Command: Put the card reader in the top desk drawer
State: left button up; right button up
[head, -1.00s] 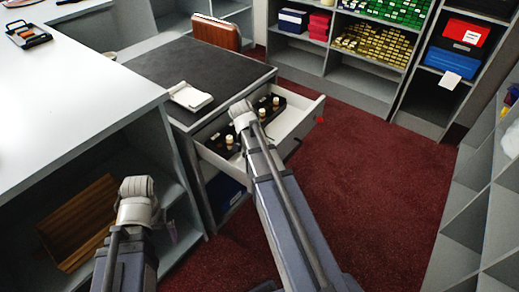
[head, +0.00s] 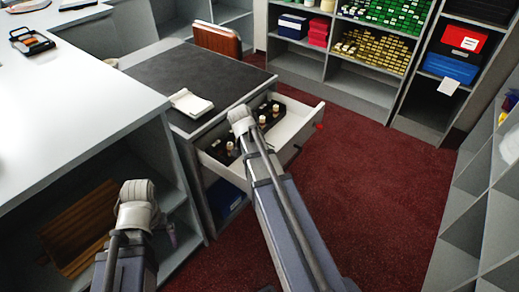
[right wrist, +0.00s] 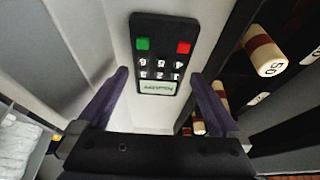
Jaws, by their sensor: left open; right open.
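The card reader (right wrist: 160,60) is a black keypad with a green and a red key and a small display. In the right wrist view it lies against the pale inside of the open top drawer (head: 302,124), beside a black tray. My right gripper (right wrist: 160,90) is open, its purple fingers apart on either side of the reader's display end. In the head view my right arm (head: 270,180) reaches over the drawer and hides the reader. My left arm (head: 135,205) hangs by the counter shelf; its fingers are barely distinguishable behind the wrist.
The black tray (head: 264,120) in the drawer holds several cream rolls with dark red bands. A white pad (head: 190,102) lies on the desk's dark top (head: 200,75). The white counter (head: 70,80) is at left, with a wooden board (head: 80,230) in its shelf. Red carpet is clear at right.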

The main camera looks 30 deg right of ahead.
jog(key=p+v, duration=0.9)
jog(key=v, duration=0.1)
jog(key=shift+r, duration=0.25)
jog(key=shift+a+f, duration=0.1)
jog(key=shift+f, duration=0.05)
jog(key=b+x, duration=1.1)
jog(key=x, duration=0.1)
